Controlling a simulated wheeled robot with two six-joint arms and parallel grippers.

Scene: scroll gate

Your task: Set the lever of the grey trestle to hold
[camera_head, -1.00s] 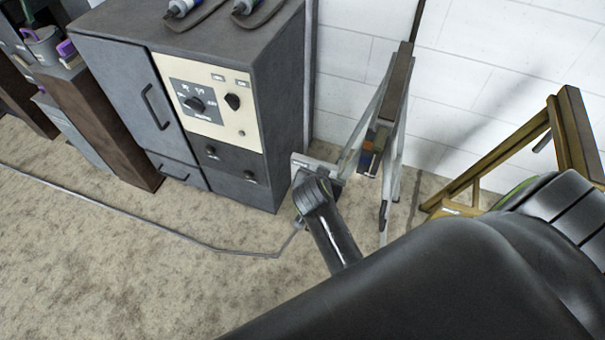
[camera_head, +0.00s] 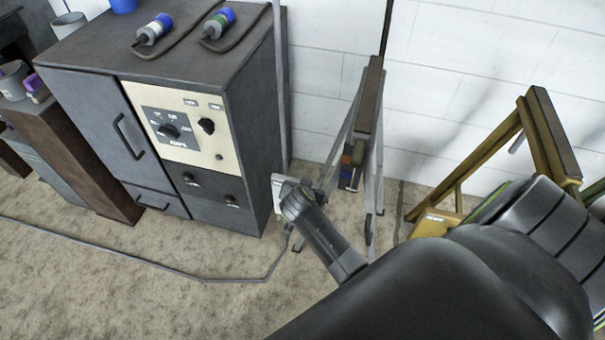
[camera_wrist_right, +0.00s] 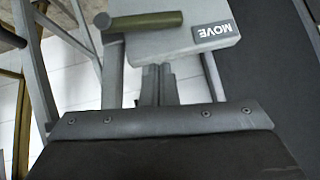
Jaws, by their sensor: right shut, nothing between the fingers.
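The grey trestle (camera_head: 371,100) stands by the white wall, right of the dark cabinet, with a brown top beam and grey legs. A pale plate (camera_head: 279,183) shows low beside it, at the end of my right arm. In the right wrist view the grey plate (camera_wrist_right: 185,50) bears an upside-down MOVE label. A lever with an olive grip (camera_wrist_right: 146,22) lies at the plate's left part. A HOLD label is not visible. My right gripper (camera_wrist_right: 155,85) is shut and empty, just below the plate; contact cannot be told. My left gripper is not in view.
A dark cabinet (camera_head: 80,105) with a cream dial panel (camera_head: 182,128) stands left of the trestle, plugs (camera_head: 153,29) on top. A yellow trestle (camera_head: 490,150) stands at the right. A cable (camera_head: 130,262) crosses the otherwise clear floor at the left.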

